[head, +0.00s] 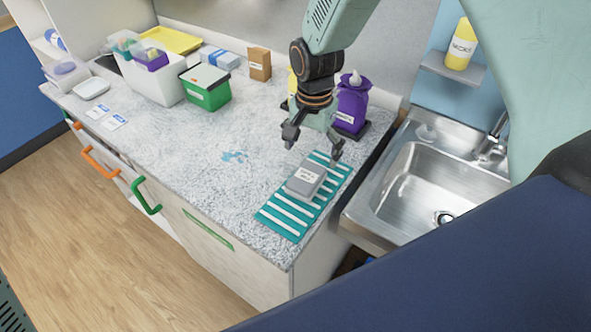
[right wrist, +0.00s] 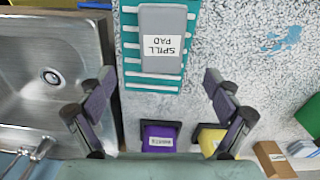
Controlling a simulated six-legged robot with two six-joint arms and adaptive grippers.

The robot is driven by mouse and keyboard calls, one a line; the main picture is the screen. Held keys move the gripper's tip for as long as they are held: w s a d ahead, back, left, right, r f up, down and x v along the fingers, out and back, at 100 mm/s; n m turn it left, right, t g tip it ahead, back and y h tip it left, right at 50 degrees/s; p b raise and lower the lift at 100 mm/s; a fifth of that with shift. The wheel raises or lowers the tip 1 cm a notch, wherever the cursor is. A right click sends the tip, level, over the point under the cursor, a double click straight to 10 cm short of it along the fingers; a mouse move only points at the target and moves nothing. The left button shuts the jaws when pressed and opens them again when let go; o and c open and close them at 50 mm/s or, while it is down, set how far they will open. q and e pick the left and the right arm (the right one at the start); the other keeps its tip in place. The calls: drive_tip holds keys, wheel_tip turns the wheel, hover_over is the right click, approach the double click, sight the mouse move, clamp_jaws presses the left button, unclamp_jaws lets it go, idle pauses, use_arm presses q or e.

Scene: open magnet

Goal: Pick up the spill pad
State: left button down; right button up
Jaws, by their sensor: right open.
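The spill pad (head: 306,179) is a grey block with a white label, lying on a teal and white striped mat (head: 290,229) near the counter's right end. In the right wrist view the spill pad (right wrist: 163,42) reads "SPILL PAD" and lies at the top middle, on the striped mat (right wrist: 131,54). My right gripper (head: 314,150) is open and empty above the counter, just behind the pad and apart from it. In the right wrist view its fingers (right wrist: 158,98) are spread wide, with the pad beyond them. My left gripper is not in view.
A purple bottle (head: 352,104) and a partly hidden yellow one stand behind my gripper. A sink (head: 440,185) is on the right. A green box (head: 206,92), a cardboard box (head: 260,64) and a white bin stand left. A blue spill (head: 234,156) marks the otherwise clear counter middle.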

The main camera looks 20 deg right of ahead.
sight(306, 176)
drive_tip(key=shift+f, duration=0.45)
drive_tip(key=shift+s+f, duration=0.3)
drive_tip(key=shift+f, duration=0.3)
drive_tip(key=shift+s+f, duration=0.3)
drive_tip(key=shift+f, duration=0.3)
drive_tip(key=f, duration=0.1)
drive_tip(key=a+f, duration=0.1)
drive_tip(key=f, duration=0.1)
drive_tip(key=shift+w+a+f+p, duration=0.15)
drive_tip(key=shift+w+f+p, duration=0.15)
drive_tip(key=shift+w+p, duration=0.1)
drive_tip(key=shift+f, duration=0.4)
drive_tip(key=shift+s+d+r, duration=0.1)
drive_tip(key=shift+s+d, duration=0.1)
drive_tip(key=shift+s, duration=0.05)
drive_tip(key=shift+c, duration=0.6)
drive_tip(key=shift+w+a, duration=0.2)
drive_tip(key=shift+w, duration=0.1)
drive_tip(key=c, duration=0.6)
drive_tip(key=shift+s+d, duration=0.2)
drive_tip(key=shift+s, duration=0.05)
drive_tip(key=c, duration=0.5)
drive_tip(key=shift+a, duration=0.1)
drive_tip(key=shift+w, duration=0.15)
